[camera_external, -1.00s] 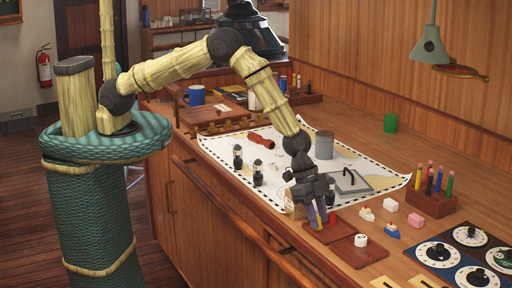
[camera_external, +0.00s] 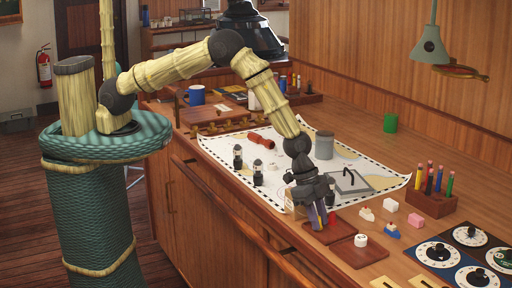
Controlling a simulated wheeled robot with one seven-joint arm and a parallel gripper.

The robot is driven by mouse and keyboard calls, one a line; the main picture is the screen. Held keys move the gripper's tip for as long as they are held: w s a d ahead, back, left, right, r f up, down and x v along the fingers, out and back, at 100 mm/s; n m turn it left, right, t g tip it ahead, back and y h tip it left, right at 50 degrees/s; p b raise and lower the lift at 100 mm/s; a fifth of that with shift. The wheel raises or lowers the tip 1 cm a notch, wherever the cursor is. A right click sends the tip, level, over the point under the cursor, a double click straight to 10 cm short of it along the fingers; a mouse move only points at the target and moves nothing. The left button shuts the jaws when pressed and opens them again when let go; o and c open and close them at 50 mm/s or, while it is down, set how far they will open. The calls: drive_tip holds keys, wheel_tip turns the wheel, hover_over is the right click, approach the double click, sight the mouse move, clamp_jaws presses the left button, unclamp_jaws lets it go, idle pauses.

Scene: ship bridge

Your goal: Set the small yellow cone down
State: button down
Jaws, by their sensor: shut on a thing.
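My gripper (camera_external: 317,222) points down just above or at a small dark-red wooden board (camera_external: 334,234) near the counter's front edge. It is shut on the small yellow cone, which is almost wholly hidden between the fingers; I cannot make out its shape. I cannot tell whether the cone touches the board. A small red piece (camera_external: 332,218) shows right beside the fingers.
Small pink, white and blue pieces (camera_external: 391,231) lie to the right, before a pencil block (camera_external: 430,203).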

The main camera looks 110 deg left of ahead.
drive_tip(key=shift+r, duration=0.1)
wheel_tip(320, 180, up, 10)
drive_tip(key=b, duration=0.3)
idle(0.8)
drive_tip(key=s+a+f+n+y+b, duration=0.1)
drive_tip(key=s+a+n, duration=0.15)
drive_tip(key=a, duration=0.65)
drive_tip(key=s+a+n+y, duration=0.15)
drive_tip(key=a+n, duration=0.25)
drive_tip(key=a, duration=0.6)
drive_tip(key=s+a+f+n+y+b, duration=0.1)
drive_tip(key=s+a+n, duration=0.2)
drive_tip(key=a, duration=0.6)
drive_tip(key=s+a+n+g+y, duration=0.1)
drive_tip(key=s+a+n, duration=0.3)
drive_tip(key=s+a, duration=0.3)
drive_tip(key=s+a+r+n+g+y+b, duration=0.1)
drive_tip(key=s+a+n, duration=0.4)
drive_tip(key=s+a, duration=0.3)
drive_tip(key=a, duration=0.4)
drive_tip(key=shift+s+a+r+g, duration=0.25)
drive_tip(key=shift+s+g, duration=0.05)
drive_tip(key=shift+y, duration=0.25)
